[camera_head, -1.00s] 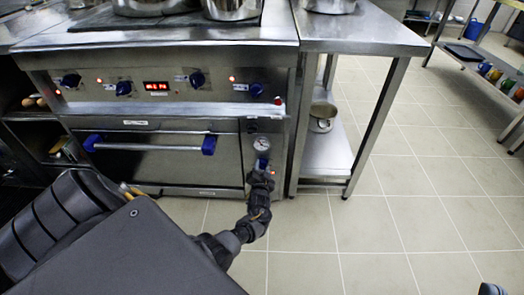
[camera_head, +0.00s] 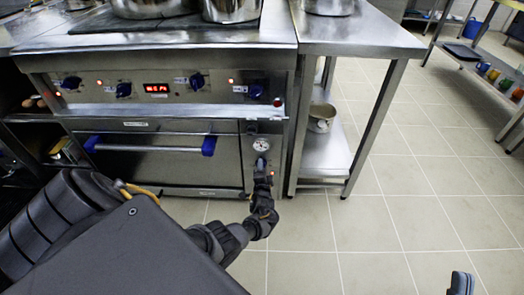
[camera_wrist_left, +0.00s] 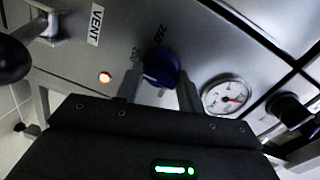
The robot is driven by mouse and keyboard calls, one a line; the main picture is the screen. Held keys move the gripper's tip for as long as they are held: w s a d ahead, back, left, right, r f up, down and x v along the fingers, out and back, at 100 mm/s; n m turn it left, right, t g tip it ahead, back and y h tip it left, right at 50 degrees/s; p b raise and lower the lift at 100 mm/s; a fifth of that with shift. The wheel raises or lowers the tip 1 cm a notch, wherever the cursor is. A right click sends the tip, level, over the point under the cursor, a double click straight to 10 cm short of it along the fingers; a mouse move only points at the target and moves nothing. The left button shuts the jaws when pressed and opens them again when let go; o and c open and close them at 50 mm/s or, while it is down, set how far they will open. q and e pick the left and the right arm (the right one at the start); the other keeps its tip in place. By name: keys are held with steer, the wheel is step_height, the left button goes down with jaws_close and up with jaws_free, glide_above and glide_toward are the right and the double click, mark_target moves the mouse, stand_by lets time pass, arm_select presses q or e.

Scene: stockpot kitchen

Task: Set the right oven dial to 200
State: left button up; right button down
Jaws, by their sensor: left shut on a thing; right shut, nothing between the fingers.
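The blue oven dial (camera_head: 261,163) is on the narrow steel panel right of the oven door, just below a round white gauge (camera_head: 261,145). My left gripper (camera_head: 262,173) is at this dial. In the left wrist view the blue dial (camera_wrist_left: 160,66) sits between the two fingers of the left gripper (camera_wrist_left: 158,88), which is shut on it. Printed numbers show beside the dial, partly hidden; its exact setting cannot be read. The gauge (camera_wrist_left: 227,96) is right of it in this view. My right gripper (camera_head: 462,283) shows only partly at the bottom right edge, shut and away from the oven.
Several blue knobs and a red display (camera_head: 157,88) are on the upper panel. The oven door handle (camera_head: 150,147) is left of the dial. A steel table (camera_head: 360,40) stands right of the oven, with a pot (camera_head: 320,118) on its shelf. The tiled floor is clear.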

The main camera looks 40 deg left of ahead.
arm_select(q)
steer(key=shift+w+r, duration=0.15)
steer(key=shift+r, duration=0.05)
stand_by(0.3)
steer(key=o, duration=0.9)
steer(key=shift+d, duration=0.1)
steer(key=shift+o, duration=0.4)
steer(key=shift+f, duration=0.1)
steer(key=p+v, duration=0.3)
steer(key=v, duration=0.3)
steer(key=shift+s, duration=0.2)
steer(key=p+v, duration=0.1)
steer(key=v, duration=0.3)
steer(key=shift+s+d, duration=0.2)
arm_select(e)
step_height(320, 180, down, 9)
steer(key=w+g+h, duration=0.1)
steer(key=g+h, duration=0.4)
steer(key=g, duration=0.2)
steer(key=shift+w+f, duration=0.2)
steer(key=shift+w, duration=0.2)
